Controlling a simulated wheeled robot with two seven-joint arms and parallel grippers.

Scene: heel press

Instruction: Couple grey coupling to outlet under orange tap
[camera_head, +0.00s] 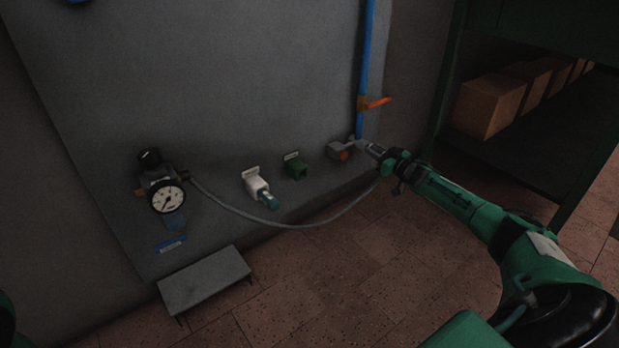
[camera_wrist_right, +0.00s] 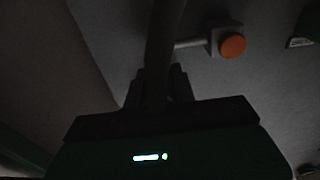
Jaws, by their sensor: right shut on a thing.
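The orange tap (camera_head: 376,103) sits on a blue pipe on the grey panel. Below it is an outlet, a small grey block (camera_head: 336,148) with an orange round face; it also shows in the right wrist view (camera_wrist_right: 232,46). My right gripper (camera_head: 386,162) is shut on the grey coupling (camera_head: 374,150) at the hose end, close to the right of the outlet. In the right wrist view, the dark held piece (camera_wrist_right: 163,45) rises between the fingers. Whether the coupling touches the outlet I cannot tell. My left gripper is out of view.
A grey hose (camera_head: 290,225) sags from the gauge unit (camera_head: 167,198) to my right gripper. A white outlet (camera_head: 256,186) and a green outlet (camera_head: 296,168) sit on the panel. A low grey step (camera_head: 205,281) stands below. Shelved boxes (camera_head: 488,106) are at right.

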